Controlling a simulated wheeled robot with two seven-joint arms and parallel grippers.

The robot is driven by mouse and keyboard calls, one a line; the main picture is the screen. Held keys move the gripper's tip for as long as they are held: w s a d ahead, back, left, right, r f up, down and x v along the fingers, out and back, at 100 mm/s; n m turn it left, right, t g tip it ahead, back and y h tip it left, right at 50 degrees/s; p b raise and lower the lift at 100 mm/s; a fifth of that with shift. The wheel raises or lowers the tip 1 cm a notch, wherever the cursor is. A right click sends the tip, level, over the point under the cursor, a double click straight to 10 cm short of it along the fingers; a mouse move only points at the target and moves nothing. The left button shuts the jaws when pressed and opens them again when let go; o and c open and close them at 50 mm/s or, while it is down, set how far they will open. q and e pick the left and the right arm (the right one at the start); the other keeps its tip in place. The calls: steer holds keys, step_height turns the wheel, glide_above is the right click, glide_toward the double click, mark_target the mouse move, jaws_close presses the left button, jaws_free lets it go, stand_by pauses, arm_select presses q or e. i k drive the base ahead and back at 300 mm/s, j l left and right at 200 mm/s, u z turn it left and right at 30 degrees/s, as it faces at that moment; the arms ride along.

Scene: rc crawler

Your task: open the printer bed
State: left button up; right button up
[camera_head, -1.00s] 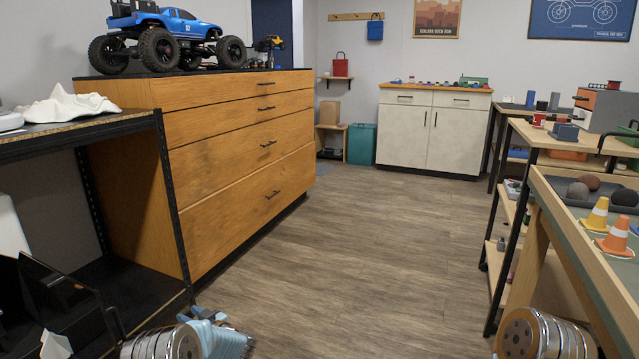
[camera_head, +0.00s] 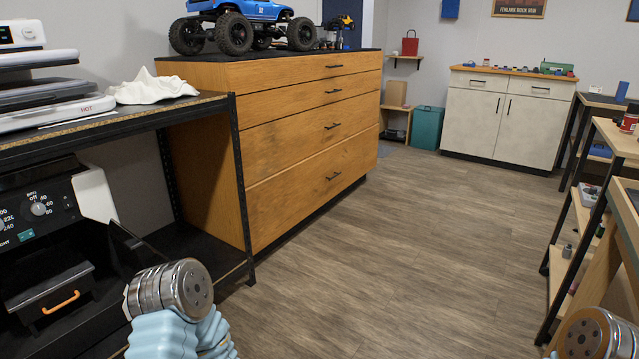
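No part is plainly a printer bed. A white and grey layered machine (camera_head: 52,102) marked "HOT" stands on the upper shelf at the left, cut off by the picture's edge. Its upper slab lies above the lower one with a narrow gap. A white control box (camera_head: 22,34) with a small display sits above it. My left arm shows at the bottom left as a chrome joint and a light blue ribbed sleeve, below the shelf. My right arm shows as a chrome joint at the bottom right corner. Neither gripper's fingers are in view.
The black-framed shelf (camera_head: 130,118) holds a crumpled white cloth (camera_head: 152,88). Below is a black appliance (camera_head: 45,215) with a dial and an orange handle (camera_head: 61,302). A wooden drawer cabinet (camera_head: 310,140) carries a blue toy truck (camera_head: 245,22). The floor (camera_head: 420,250) is clear between cabinet and right-hand tables.

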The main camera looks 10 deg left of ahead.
mark_target(40, 284)
steer(key=u, duration=1.05)
steer(key=i+l+u, duration=0.15)
steer(key=l+u, duration=0.15)
steer(key=u, duration=0.15)
steer(key=i+l+u, duration=0.1)
steer(key=l+u, duration=0.25)
steer(key=u, duration=0.15)
steer(key=l+u, duration=0.75)
steer(key=l, duration=1.15)
steer(key=i, duration=0.9)
steer(key=k+j+u, duration=0.25)
steer(key=j, duration=0.15)
steer(key=j+u, duration=0.25)
steer(key=j, duration=0.15)
steer(key=j+u, duration=0.3)
steer(key=j, duration=0.15)
steer(key=i+j+z, duration=0.25)
steer(key=i+j, duration=0.2)
steer(key=j, duration=0.2)
